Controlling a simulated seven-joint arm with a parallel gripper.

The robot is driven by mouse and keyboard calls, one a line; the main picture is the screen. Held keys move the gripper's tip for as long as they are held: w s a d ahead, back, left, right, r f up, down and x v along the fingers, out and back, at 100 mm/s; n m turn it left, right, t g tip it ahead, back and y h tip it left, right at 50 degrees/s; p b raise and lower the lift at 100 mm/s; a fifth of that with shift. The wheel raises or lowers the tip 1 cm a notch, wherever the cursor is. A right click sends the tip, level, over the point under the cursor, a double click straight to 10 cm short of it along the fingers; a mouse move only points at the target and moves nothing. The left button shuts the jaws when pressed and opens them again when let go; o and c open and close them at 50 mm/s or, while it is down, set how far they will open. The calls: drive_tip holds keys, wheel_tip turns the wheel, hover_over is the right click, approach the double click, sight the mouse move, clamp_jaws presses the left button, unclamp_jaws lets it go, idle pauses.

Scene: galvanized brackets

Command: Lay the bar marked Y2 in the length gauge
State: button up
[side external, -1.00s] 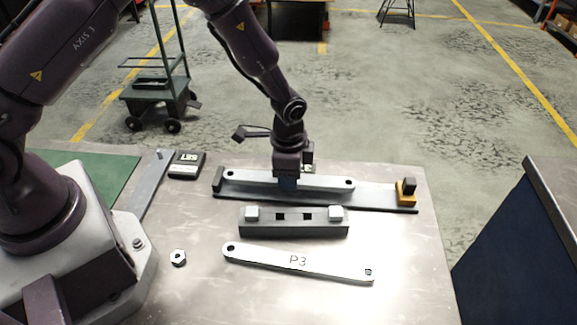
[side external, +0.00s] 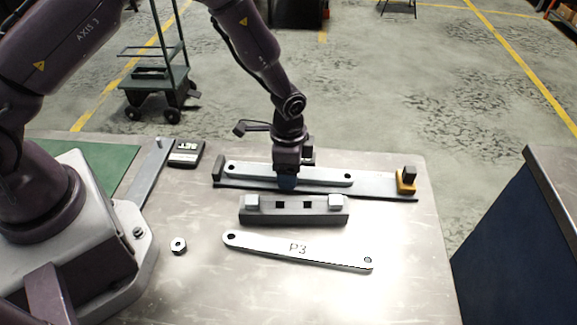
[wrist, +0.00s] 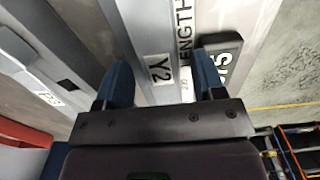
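The bar marked Y2 (wrist: 160,68) is a pale metal strip with a hole near each end. In the side view the bar (side external: 320,179) lies lengthwise along the length gauge (side external: 382,191), between its dark end stop (side external: 218,168) and the orange slider (side external: 405,183). A gap shows between the bar's right end and the slider. My gripper (side external: 287,184) is low over the bar's left half. In the wrist view its blue fingers (wrist: 164,82) stand apart on either side of the bar, with a visible gap at the right finger. Finger contact is hidden in the side view.
A dark block with two pale pads (side external: 293,214) stands in front of the gauge. The bar marked P3 (side external: 297,250) lies nearer the front, with a nut (side external: 178,246) at its left. A black labelled box (side external: 186,153) sits left of the gauge.

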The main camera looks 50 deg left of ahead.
wheel_tip(320, 180, up, 13)
idle(0.7)
drive_tip(key=s+a+r+n+t, duration=0.2)
drive_tip(key=s+a+r+n, duration=0.1)
drive_tip(key=s+r, duration=0.7)
drive_tip(key=s+a+r+n+t, duration=0.3)
drive_tip(key=s+r+n, duration=0.3)
drive_tip(key=s+r, duration=0.4)
drive_tip(key=shift+s+a+r+t, duration=0.3)
drive_tip(key=shift+s+a+r, duration=0.1)
drive_tip(key=shift+s, duration=0.1)
